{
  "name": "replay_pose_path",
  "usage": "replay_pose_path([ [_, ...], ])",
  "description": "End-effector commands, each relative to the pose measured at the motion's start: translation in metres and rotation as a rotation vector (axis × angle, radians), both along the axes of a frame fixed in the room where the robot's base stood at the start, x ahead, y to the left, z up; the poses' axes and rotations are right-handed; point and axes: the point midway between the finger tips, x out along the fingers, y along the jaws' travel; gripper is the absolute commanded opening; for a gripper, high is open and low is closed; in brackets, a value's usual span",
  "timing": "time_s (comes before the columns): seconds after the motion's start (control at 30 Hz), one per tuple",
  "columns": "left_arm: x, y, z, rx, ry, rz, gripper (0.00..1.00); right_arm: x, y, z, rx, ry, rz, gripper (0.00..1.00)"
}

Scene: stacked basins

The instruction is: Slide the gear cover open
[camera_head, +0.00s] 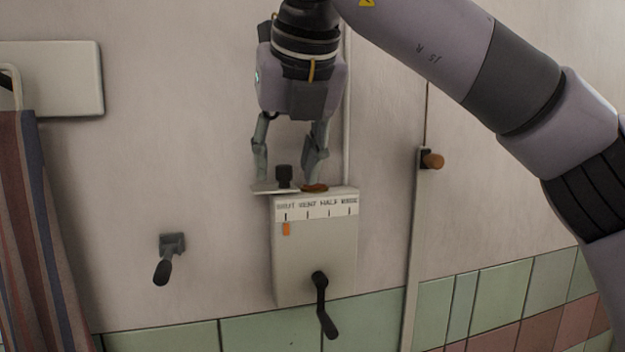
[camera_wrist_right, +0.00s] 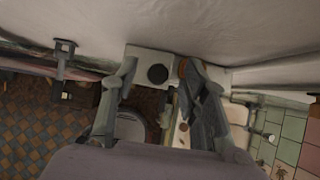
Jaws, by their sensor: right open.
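A pale wall box (camera_head: 315,250) has a label strip with words on its front, an orange marker under the left word, and a black crank (camera_head: 321,305). A flat cover plate (camera_head: 263,188) with a black knob (camera_head: 284,174) lies at the box's top left and sticks out past its left edge. A brown-orange round part, perhaps the gear (camera_head: 315,187), shows beside it on the right. My right gripper (camera_head: 287,166) is open, pointing down, one finger on each side of the knob. The knob (camera_wrist_right: 157,74) also shows between the fingers in the wrist view, with gaps. My left gripper is not in view.
A grey wall lever (camera_head: 170,258) is left of the box. A striped curtain (camera_head: 38,240) hangs at far left. A vertical post (camera_head: 416,240) with a brown knob (camera_head: 433,160) stands right of the box. The wall between lever and box is clear.

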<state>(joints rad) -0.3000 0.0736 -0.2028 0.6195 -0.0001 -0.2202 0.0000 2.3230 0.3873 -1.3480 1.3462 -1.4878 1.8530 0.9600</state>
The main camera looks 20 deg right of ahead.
Motion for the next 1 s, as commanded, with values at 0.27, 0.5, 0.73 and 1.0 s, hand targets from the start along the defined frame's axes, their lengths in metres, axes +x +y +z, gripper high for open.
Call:
replay_pose_path([
  [0.27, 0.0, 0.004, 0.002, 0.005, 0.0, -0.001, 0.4, 0.0, 0.0, 0.002, 0.0, 0.001, 0.0, 0.41],
  [0.5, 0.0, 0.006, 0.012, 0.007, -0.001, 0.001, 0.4, 0.0, 0.0, 0.013, -0.001, 0.001, -0.001, 0.41],
  [0.73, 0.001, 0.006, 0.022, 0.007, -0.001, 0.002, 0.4, 0.0, 0.0, 0.025, -0.001, 0.001, -0.001, 0.41],
  [1.0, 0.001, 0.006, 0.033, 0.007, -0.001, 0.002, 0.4, 0.0, 0.0, 0.038, 0.0, 0.001, 0.0, 0.41],
])
